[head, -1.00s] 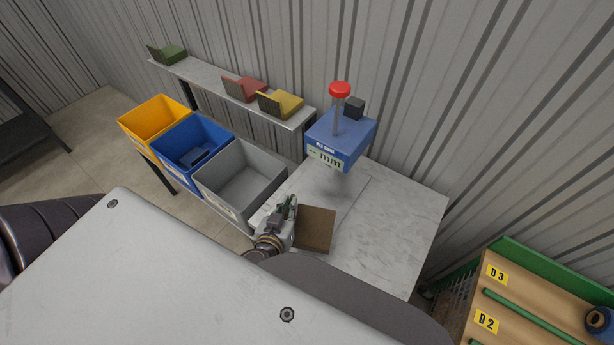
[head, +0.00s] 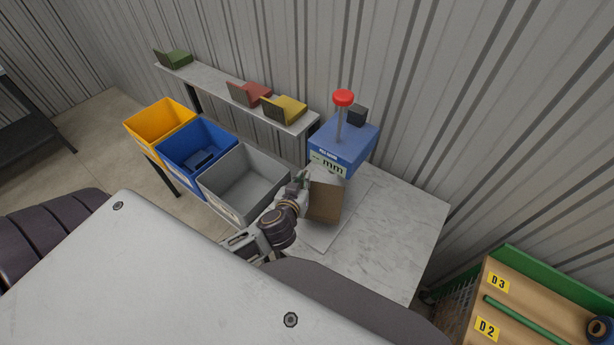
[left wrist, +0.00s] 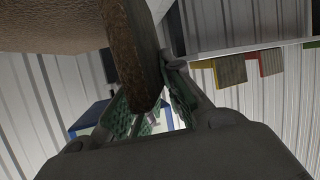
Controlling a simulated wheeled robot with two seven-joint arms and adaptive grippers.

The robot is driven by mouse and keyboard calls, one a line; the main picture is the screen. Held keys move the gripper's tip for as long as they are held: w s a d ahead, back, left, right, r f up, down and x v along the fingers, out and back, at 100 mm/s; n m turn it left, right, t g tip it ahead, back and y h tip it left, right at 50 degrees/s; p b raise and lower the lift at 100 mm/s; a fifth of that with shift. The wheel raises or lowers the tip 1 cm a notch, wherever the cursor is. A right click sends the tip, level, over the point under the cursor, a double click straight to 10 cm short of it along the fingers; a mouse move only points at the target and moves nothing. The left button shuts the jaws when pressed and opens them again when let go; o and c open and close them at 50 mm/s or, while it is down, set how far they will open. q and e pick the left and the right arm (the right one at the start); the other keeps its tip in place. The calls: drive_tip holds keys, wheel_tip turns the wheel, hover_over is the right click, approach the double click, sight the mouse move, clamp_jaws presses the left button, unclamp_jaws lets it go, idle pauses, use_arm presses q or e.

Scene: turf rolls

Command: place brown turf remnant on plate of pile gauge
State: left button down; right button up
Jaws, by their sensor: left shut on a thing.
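The brown turf remnant (head: 324,203) is a flat brown square at the near side of the pile gauge (head: 341,145). My left gripper (head: 304,186) is shut on its left edge. In the left wrist view the remnant (left wrist: 138,60) stands between the finger pads of the gripper (left wrist: 150,108). The gauge is a blue box with an "mm" display, a post and a red knob. Its pale plate (head: 352,205) shows partly beside and below the remnant, which hides the rest. I cannot tell whether the remnant touches the plate. My right gripper is not in view.
Grey (head: 212,190), blue (head: 172,157) and orange (head: 137,127) bins stand left of the marble-topped table (head: 405,215). A shelf (head: 215,83) behind holds green, red and yellow samples. A rack labelled D2 and D3 (head: 515,292) is at lower right. The table's right part is clear.

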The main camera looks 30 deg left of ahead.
use_arm(q)
drive_tip(key=shift+w+a, duration=0.2)
drive_tip(key=shift+w, duration=0.6)
drive_tip(key=shift+w+a, duration=0.15)
drive_tip(key=shift+w, duration=0.7)
drive_tip(key=shift+w+a, duration=0.2)
drive_tip(key=shift+w, duration=0.6)
drive_tip(key=shift+f, duration=1.75)
drive_tip(key=c, duration=1.5)
unclamp_jaws()
drive_tip(key=shift+v, duration=6.05)
